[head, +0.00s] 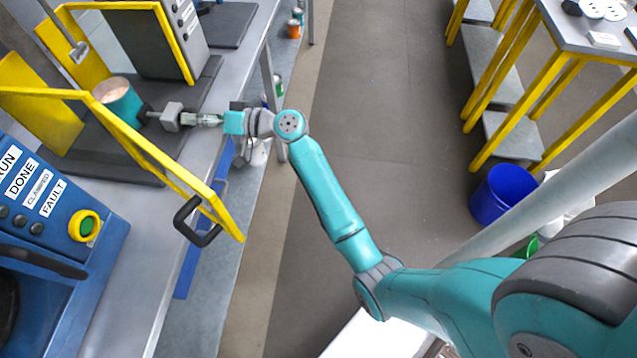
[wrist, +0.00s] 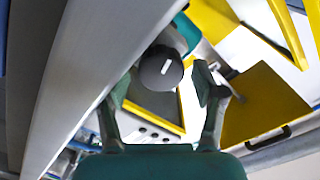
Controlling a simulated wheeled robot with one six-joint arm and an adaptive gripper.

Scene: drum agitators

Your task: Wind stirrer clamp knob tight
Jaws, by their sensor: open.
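The clamp knob (wrist: 161,68) is a dark round disc with a white mark on its face in the wrist view. It lies ahead of my gripper (wrist: 161,88), between the lines of the two fingers. The fingers are open, with gaps beside the knob; contact does not show. In the head view my gripper (head: 187,119) points left at a grey block-like piece (head: 171,117), which looks like the knob seen from the side. The knob's mark is hidden there.
A yellow guard frame (head: 150,150) with a black handle (head: 190,222) stands close in front of the drum. A blue control box (head: 60,215) with labels sits on the grey bench (head: 135,270).

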